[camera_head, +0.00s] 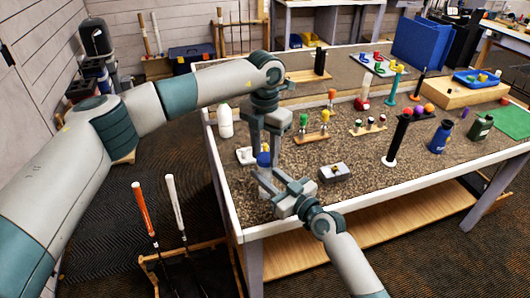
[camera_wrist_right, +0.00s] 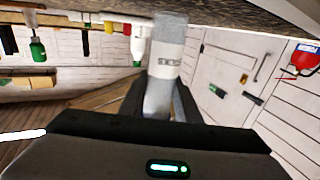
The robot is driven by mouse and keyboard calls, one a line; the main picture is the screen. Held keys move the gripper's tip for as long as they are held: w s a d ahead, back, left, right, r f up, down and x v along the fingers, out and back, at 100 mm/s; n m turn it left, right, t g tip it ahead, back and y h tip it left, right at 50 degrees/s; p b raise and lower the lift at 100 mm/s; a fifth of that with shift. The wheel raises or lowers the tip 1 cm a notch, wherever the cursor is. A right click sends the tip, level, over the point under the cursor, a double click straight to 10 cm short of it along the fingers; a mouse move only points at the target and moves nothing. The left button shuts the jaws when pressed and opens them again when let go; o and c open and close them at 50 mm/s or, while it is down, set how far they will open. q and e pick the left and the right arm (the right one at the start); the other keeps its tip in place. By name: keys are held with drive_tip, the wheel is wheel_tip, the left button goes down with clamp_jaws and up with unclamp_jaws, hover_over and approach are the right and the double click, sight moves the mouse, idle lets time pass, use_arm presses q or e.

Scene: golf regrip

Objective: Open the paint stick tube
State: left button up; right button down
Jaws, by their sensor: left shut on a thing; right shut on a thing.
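The paint stick tube (camera_wrist_right: 166,62) is a grey cylinder with a pale printed label in the right wrist view. It stands between the fingers of my right gripper, which is shut on it. In the head view a small blue part (camera_head: 263,159) shows between my two grippers, at the table's left side; I take it for part of the tube. My left gripper (camera_head: 264,156) points down from above and is shut on the tube's upper part. My right gripper (camera_head: 266,180) reaches in from the front, just below it. The fingers hide most of the tube in the head view.
A white bottle (camera_head: 225,121) stands behind left on the speckled table (camera_head: 300,195). A small grey box (camera_head: 334,172) lies to the right. Two golf clubs (camera_head: 174,205) lean in front left.

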use_arm(q)
drive_tip(key=n, duration=2)
drive_tip(key=shift+w+r, duration=0.1)
drive_tip(key=shift+r, duration=0.5)
drive_tip(key=shift+r, duration=0.35)
drive_tip(key=shift+r, duration=0.25)
